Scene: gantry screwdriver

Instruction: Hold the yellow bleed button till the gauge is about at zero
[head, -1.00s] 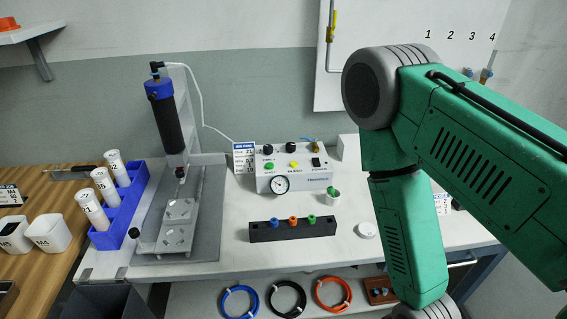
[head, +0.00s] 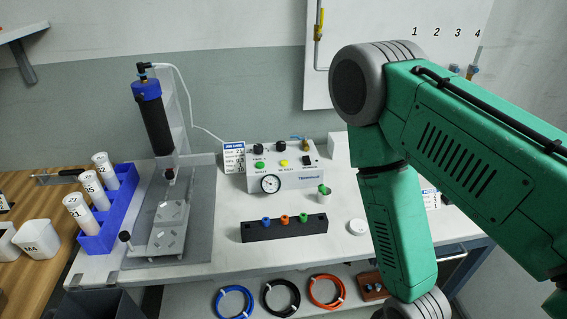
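The yellow bleed button (head: 283,163) sits on the front face of a white control box (head: 310,180), right of a green button (head: 260,165). Nothing touches it. The round gauge (head: 270,184) is on the box's lower left; its needle is too small to read. My green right arm fills the right side of the head view, bent downward, and its gripper is below the frame. My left arm and gripper do not show.
A gantry with a black and blue screwdriver (head: 153,120) stands left of the box. A blue bin (head: 122,205) with white tubes stands at left.

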